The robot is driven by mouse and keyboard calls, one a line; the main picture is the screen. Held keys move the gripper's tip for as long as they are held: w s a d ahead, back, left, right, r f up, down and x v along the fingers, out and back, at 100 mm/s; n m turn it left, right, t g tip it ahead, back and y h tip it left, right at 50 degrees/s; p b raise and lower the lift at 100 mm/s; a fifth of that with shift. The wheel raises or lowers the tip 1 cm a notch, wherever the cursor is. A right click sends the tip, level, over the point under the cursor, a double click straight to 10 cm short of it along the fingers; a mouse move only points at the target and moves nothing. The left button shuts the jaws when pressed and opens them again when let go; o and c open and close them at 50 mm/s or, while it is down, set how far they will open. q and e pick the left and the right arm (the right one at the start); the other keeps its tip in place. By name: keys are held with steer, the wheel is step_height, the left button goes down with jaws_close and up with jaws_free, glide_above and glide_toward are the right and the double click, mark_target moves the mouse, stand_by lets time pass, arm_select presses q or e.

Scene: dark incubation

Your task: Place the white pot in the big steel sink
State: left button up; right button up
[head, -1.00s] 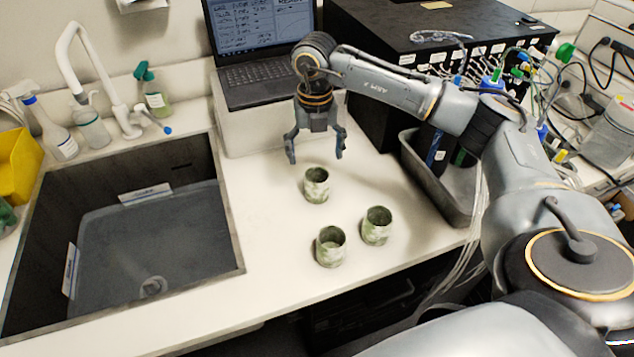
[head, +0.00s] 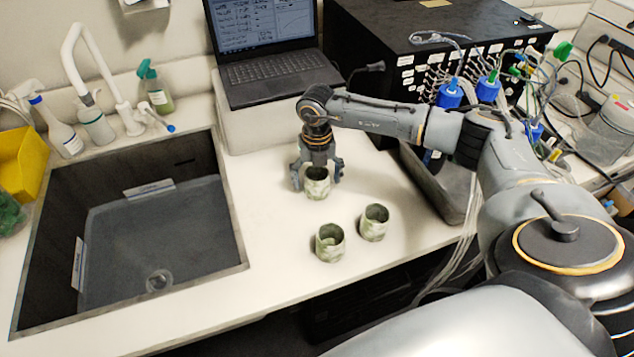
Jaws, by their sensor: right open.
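Three small pots with mottled white and green sides stand upright on the white counter; none is plain white. The far pot (head: 317,184) is between the fingers of my right gripper (head: 317,180), which is open and lowered around its upper part. I cannot tell whether the fingers touch it. The near pot (head: 329,243) and the right pot (head: 374,223) stand apart in front. The big sink (head: 241,225), dark grey inside with a drain at the bottom, is at the left and holds no pot. My left gripper is not in view.
A white faucet (head: 88,72), spray bottles and a yellow bin (head: 22,165) stand behind and left of the sink. A laptop (head: 265,55) on a white box is behind my gripper. A grey tray (head: 440,185) is right. Counter between sink and pots is clear.

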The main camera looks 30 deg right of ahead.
steer(key=shift+r, duration=0.1)
steer(key=c, duration=1.4)
